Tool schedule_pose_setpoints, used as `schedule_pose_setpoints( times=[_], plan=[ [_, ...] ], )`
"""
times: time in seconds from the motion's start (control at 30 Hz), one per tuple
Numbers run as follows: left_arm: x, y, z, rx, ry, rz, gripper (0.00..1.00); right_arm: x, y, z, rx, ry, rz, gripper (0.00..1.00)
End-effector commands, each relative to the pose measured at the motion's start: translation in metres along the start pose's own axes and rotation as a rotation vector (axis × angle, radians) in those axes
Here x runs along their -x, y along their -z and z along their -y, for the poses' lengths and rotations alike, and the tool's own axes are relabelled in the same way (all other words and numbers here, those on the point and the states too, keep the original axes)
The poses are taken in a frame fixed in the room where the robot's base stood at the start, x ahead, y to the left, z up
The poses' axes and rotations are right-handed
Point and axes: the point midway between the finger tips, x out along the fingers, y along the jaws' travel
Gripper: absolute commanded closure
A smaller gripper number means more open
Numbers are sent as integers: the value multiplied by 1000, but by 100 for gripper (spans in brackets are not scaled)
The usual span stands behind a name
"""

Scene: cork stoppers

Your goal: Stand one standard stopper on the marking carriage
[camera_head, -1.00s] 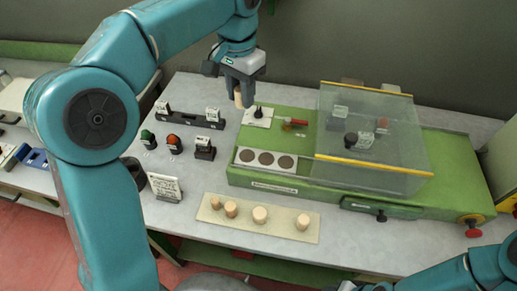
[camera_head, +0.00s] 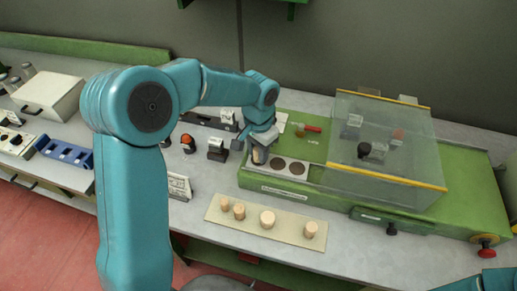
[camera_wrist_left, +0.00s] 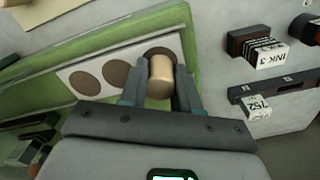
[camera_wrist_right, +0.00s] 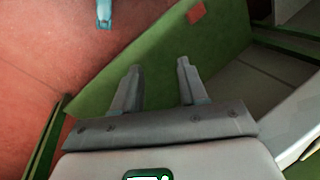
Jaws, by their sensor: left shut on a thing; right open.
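My left gripper (camera_head: 259,152) is shut on a pale cork stopper (camera_head: 259,157). It holds the stopper upright over the left end of a light plate with dark round pads (camera_head: 307,176) on the green machine. In the left wrist view, the stopper (camera_wrist_left: 160,80) sits between the fingers (camera_wrist_left: 160,68), in front of the end pad, and covers part of it. I cannot tell whether it touches the pad. The other two pads (camera_wrist_left: 116,75) are bare. My right gripper (camera_wrist_right: 159,68) is open and empty. Which part is the marking carriage is not clear.
Several cork stoppers (camera_head: 267,219) stand on a beige board (camera_head: 286,231) in front of the machine. A clear cover with yellow edges (camera_head: 384,135) stands to the right. A red-knobbed stamp (camera_head: 188,140) and a black block with a white label (camera_head: 216,147) stand left.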

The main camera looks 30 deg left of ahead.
Motion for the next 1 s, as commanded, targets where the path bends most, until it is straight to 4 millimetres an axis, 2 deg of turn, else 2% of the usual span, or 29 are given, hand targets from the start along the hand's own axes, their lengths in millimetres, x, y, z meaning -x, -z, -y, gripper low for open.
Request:
schedule_pose_setpoints(
  times=[0.33,0.37,0.4,0.43,0.67,0.8,0.87,1.0],
  plan=[
    [-5,0,0,0,0,0,97,-4,0,-2,0,0,0,57],
    [-4,0,0,0,0,0,62,-4,0,-1,0,0,0,57],
    [-3,0,0,0,0,0,49,-3,0,-1,0,0,0,57],
    [-3,0,0,0,0,0,43,-3,0,-1,0,0,0,57],
    [-3,0,0,0,0,0,43,-3,0,-1,0,0,0,57],
    [4,0,0,0,1,-2,43,1,0,0,0,0,0,57],
    [12,1,0,1,1,-4,43,-1,0,0,0,0,0,57],
    [43,1,0,0,2,-7,43,-4,0,-1,0,0,0,57]
  ],
)
